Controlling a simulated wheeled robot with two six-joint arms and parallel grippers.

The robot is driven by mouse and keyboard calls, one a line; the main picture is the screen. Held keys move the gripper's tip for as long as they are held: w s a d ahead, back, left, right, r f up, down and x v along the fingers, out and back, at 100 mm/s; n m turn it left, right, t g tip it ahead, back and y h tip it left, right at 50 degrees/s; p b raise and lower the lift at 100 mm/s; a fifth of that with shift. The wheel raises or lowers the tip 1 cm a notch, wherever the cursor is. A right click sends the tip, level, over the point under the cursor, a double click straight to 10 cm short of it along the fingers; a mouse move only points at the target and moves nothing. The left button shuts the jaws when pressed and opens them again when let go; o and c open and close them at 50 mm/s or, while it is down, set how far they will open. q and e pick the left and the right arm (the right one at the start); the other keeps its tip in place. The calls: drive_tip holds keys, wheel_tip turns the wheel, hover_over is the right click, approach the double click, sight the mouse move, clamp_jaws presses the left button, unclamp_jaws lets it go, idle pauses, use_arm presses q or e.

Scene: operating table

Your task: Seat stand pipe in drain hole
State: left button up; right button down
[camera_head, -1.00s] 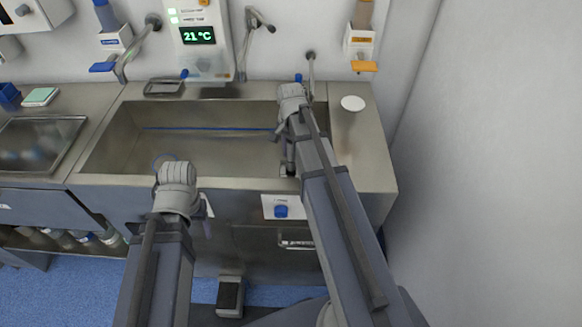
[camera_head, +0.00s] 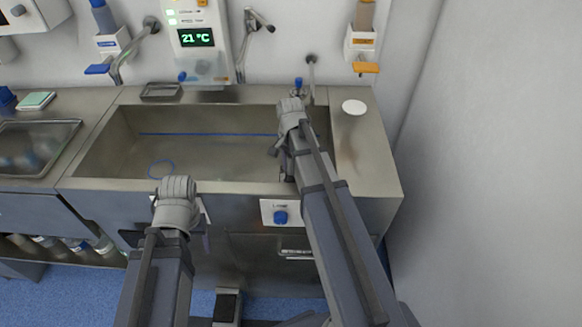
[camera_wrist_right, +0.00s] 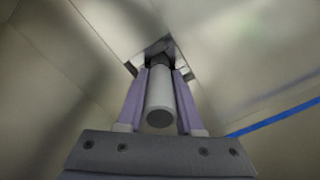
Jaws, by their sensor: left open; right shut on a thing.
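Beyond the fingertips is a dark recess with a bright square edge at the drain (camera_wrist_right: 155,45). I cannot tell whether the pipe's far end is inside the hole. In the head view my right arm reaches into the right end of the sink (camera_head: 210,158) and hides the pipe. My left gripper (camera_head: 205,214) is empty and open, in front of the sink's front panel.
A white disc (camera_head: 354,107) lies on the right counter. A tap (camera_head: 311,72) stands behind the right end.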

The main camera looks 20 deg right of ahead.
drive_tip(key=c, duration=0.6)
unclamp_jaws()
drive_tip(key=shift+o, duration=0.2)
wheel_tip(320, 180, up, 13)
drive_tip(key=p, duration=1.2)
drive_tip(key=shift+f+p, duration=0.2)
drive_tip(key=shift+p, duration=0.2)
